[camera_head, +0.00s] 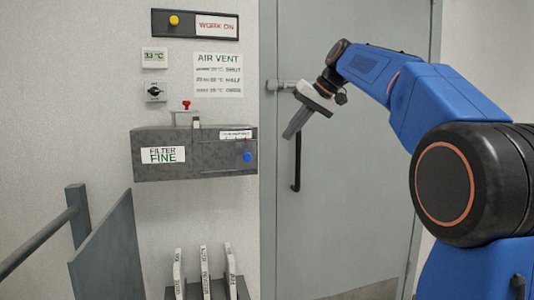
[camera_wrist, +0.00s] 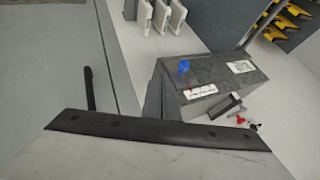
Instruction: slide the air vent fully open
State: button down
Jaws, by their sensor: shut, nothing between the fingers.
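The vent control is on a dark grey box (camera_head: 190,153) on the wall. A blue knob (camera_head: 247,157) sits at the right end of its front, below a small white scale label (camera_head: 236,135) too small to read. In the wrist view the blue knob (camera_wrist: 183,66) stands out from the box (camera_wrist: 213,78), with the label (camera_wrist: 200,91) beside it. My gripper (camera_head: 290,133) is shut and empty. It points down and left in front of the door, above and right of the box, apart from the knob. Its fingertips are not clear in the wrist view.
A door (camera_head: 340,220) with a black handle (camera_head: 296,160) is right of the box. A red-topped fitting (camera_head: 186,105) stands above the box. An AIR VENT sign (camera_head: 218,75) and a temperature display (camera_head: 154,57) hang above. White upright panels (camera_head: 204,270) stand below; a railing (camera_head: 40,245) is at left.

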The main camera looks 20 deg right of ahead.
aim_at(247, 157)
jog(key=shift+f, duration=0.1)
jog(key=w+a+f, duration=0.5)
jog(key=a+f, duration=0.2)
jog(key=a, duration=0.1)
jog(key=shift+a, duration=0.15)
dwell(0.5)
jog(key=shift+w, duration=0.1)
jog(key=a, duration=0.6)
jog(key=shift+a, duration=0.4)
